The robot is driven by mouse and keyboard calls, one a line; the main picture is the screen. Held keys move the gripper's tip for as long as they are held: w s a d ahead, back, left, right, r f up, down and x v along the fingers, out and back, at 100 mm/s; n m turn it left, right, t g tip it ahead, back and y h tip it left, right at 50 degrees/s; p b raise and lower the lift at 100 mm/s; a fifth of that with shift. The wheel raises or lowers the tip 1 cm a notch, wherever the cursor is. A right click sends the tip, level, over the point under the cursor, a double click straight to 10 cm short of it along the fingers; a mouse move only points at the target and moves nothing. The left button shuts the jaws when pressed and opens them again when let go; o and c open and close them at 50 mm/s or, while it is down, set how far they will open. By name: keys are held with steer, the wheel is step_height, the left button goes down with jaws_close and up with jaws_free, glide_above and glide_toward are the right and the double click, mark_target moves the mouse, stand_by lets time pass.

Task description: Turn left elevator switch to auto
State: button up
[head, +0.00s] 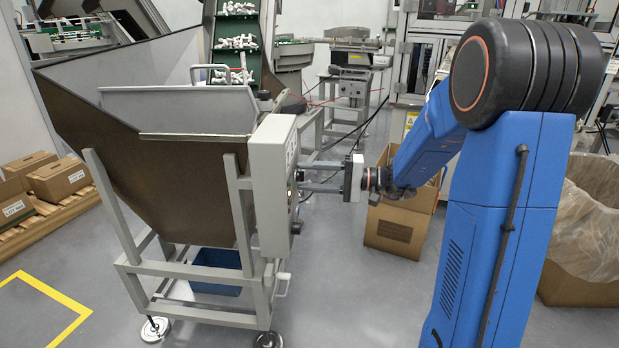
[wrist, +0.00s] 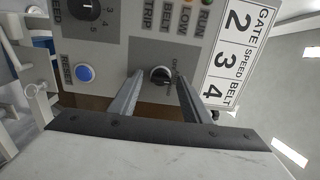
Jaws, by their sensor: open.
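The elevator switch is a black rotary knob (wrist: 160,75) on a grey control panel (wrist: 122,52) in the wrist view; the picture is turned sideways and the lettering beside the knob is too small to read. My gripper (wrist: 159,88) is open, with one finger on each side of the knob. I cannot tell whether the fingers touch it. In the head view the panel is the face of a light grey control box (head: 268,180) on the hopper frame. My gripper (head: 300,176) reaches it from the right, fingers at the face. The knob is not clear there.
A blue RESET button (wrist: 85,73) and a black speed dial (wrist: 87,9) sit near the switch, with indicator lamps beside them. The large hopper (head: 185,175) stands left of the box. An open cardboard box (head: 395,238) stands behind my forearm. The floor in front is clear.

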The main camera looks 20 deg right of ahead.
steer(key=v, duration=1.7)
steer(key=shift+d, duration=0.2)
steer(key=s+a+f+n+g+h, duration=0.25)
steer(key=s+a+g+h, duration=0.3)
steer(key=s+a, duration=0.75)
steer(key=s+d+f+n+t+h, duration=0.1)
steer(key=s+d+h, duration=0.1)
steer(key=s+h, duration=0.3)
steer(key=s+d+f+n+t+h, duration=0.1)
steer(key=s+d+t+h, duration=0.1)
steer(key=s+h, duration=0.4)
steer(key=shift+s+f, duration=0.4)
steer(key=shift+s, duration=1.15)
steer(key=shift+t, duration=0.25)
